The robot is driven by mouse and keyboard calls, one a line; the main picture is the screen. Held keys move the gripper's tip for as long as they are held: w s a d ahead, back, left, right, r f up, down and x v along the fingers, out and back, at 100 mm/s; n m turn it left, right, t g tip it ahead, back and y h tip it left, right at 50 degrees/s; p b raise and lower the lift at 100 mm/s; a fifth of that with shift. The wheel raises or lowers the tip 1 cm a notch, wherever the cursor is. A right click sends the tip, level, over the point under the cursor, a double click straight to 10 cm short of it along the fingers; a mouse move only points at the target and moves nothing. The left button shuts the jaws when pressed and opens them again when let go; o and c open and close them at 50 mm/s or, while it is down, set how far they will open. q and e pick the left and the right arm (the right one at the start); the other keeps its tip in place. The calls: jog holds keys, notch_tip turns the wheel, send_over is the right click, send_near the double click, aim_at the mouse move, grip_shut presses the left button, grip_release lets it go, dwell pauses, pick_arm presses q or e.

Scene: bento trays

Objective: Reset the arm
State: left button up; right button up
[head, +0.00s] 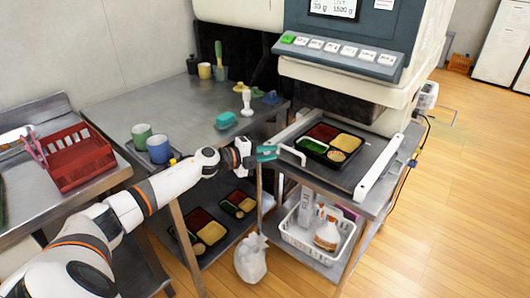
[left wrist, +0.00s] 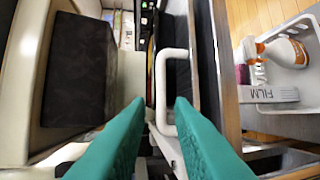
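My left arm reaches in from the left in the head view. Its teal-fingered left gripper (head: 267,153) is beside the white bent handle (head: 291,152) at the left of the machine's tray shelf. In the left wrist view the two teal fingers (left wrist: 160,105) stand apart with a gap between them. The white handle (left wrist: 160,75) shows just beyond the fingertips; I cannot tell whether they touch it. Nothing is seen held. My right gripper is in neither view.
A filled bento tray (head: 331,143) sits under the weighing machine (head: 345,45). More bento trays lie on the lower shelf below my arm. A white basket (head: 298,236) with bottles stands under the machine. Cups (head: 158,149) and a red rack (head: 78,160) are at the left.

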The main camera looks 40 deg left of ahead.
pick_arm(q)
jog(key=shift+s+a+r, duration=0.15)
jog(key=shift+s+a, duration=0.1)
jog(key=shift+s, duration=0.35)
